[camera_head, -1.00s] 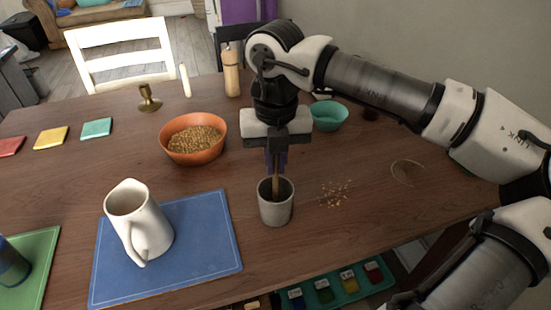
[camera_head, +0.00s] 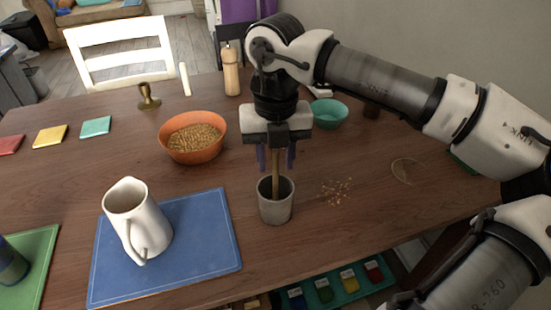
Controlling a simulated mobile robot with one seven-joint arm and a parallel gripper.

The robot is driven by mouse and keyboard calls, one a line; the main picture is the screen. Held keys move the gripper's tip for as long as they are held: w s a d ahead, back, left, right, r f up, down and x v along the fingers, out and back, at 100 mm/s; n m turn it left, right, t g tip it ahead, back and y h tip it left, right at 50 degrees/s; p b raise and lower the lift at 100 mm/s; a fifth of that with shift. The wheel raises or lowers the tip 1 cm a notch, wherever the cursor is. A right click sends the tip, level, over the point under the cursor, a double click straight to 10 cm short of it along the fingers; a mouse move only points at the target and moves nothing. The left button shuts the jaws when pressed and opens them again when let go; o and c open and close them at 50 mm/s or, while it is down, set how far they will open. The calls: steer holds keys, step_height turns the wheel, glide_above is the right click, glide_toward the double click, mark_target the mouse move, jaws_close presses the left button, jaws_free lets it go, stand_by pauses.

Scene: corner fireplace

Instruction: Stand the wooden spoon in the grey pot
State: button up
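The grey pot (camera_head: 276,208) stands upright on the brown wooden table, just right of the blue mat. The wooden spoon (camera_head: 276,180) stands upright with its lower end inside the pot. Its upper end reaches up between the fingers of my gripper (camera_head: 277,158). My gripper points down above the pot, its purple-blue fingers spread apart with a gap on each side of the spoon. The spoon's lower end is hidden by the pot wall, and its top is hidden by the gripper body.
A white jug (camera_head: 138,222) stands on the blue mat (camera_head: 205,250). An orange bowl of grain (camera_head: 193,153) is behind left, a teal bowl (camera_head: 329,113) behind right. Loose grains (camera_head: 337,190) lie right of the pot. A pepper mill (camera_head: 231,72) and brass candlestick (camera_head: 148,98) stand farther back.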

step_height(320, 180, up, 13)
stand_by(0.3)
stand_by(0.6)
